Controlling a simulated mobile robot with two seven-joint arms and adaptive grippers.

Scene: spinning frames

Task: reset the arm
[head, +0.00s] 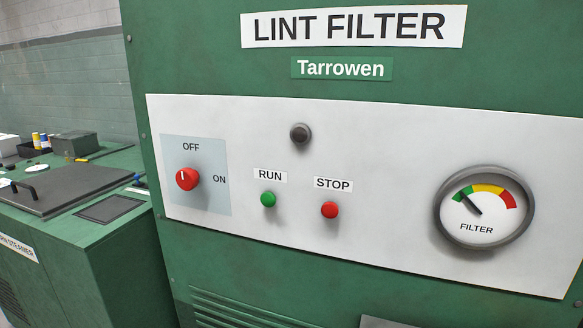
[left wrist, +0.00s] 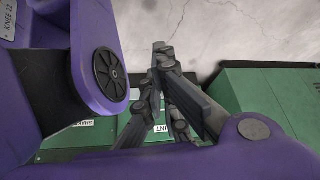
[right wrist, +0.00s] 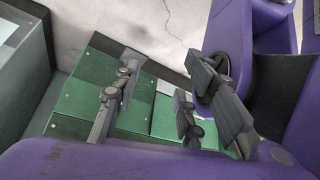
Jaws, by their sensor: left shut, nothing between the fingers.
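My left gripper (left wrist: 160,68) shows in the left wrist view with its dark fingers together and nothing between them. My right gripper (right wrist: 164,62) shows in the right wrist view with its fingers spread apart and empty. Neither gripper shows in the head view. The green Lint Filter machine (head: 215,62) fills most of the head view. Its pale panel (head: 380,150) carries a red knob (head: 187,179) whose white mark points up toward OFF, a green RUN button (head: 268,199) and a red STOP button (head: 329,210).
A dark round lamp or button (head: 300,133) sits above the buttons. The filter gauge (head: 484,208) has its needle in the green part. A lower green steamer cabinet (head: 95,250) stands at the left with small items on top. Pale cracked floor (left wrist: 230,28) shows in the left wrist view.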

